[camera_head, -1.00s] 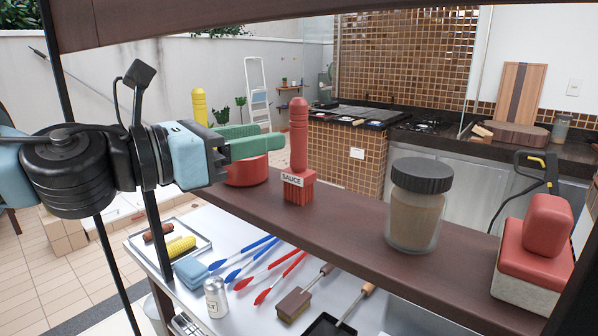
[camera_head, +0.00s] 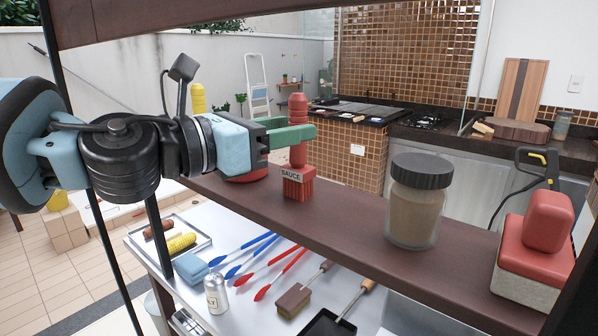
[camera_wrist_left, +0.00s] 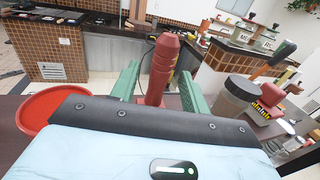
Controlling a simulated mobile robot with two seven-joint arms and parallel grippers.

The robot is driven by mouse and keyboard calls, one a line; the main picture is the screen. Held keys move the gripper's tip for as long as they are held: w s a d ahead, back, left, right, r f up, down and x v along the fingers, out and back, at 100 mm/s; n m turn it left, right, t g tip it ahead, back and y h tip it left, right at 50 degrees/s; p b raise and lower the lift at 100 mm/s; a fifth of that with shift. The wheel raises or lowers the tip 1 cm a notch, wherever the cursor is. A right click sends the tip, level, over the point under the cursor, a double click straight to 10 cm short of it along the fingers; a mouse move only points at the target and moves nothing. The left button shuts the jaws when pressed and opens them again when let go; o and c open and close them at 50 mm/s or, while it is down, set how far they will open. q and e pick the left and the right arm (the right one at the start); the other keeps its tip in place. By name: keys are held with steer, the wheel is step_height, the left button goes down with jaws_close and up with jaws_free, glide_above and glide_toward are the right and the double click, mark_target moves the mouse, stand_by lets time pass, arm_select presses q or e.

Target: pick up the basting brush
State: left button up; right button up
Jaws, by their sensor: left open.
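The basting brush is the red tool with a ribbed handle and a "SAUCE" label (camera_head: 297,184). It stands upright on its bristles on the brown shelf (camera_head: 345,211). My left gripper (camera_head: 304,132) is open, with its green fingers level at the brush's handle; the near finger hides part of the handle. In the left wrist view the red handle (camera_wrist_left: 161,68) stands between the two open fingers (camera_wrist_left: 160,82), with gaps visible on both sides. My right gripper is not in view.
A red bowl (camera_wrist_left: 45,108) sits left of the brush, mostly hidden behind my gripper in the head view. A lidded jar (camera_head: 415,215) and a red-topped block (camera_head: 540,250) stand farther right on the shelf.

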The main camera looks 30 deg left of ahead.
arm_select(q)
steer(key=shift+x, duration=1.2)
jaws_close()
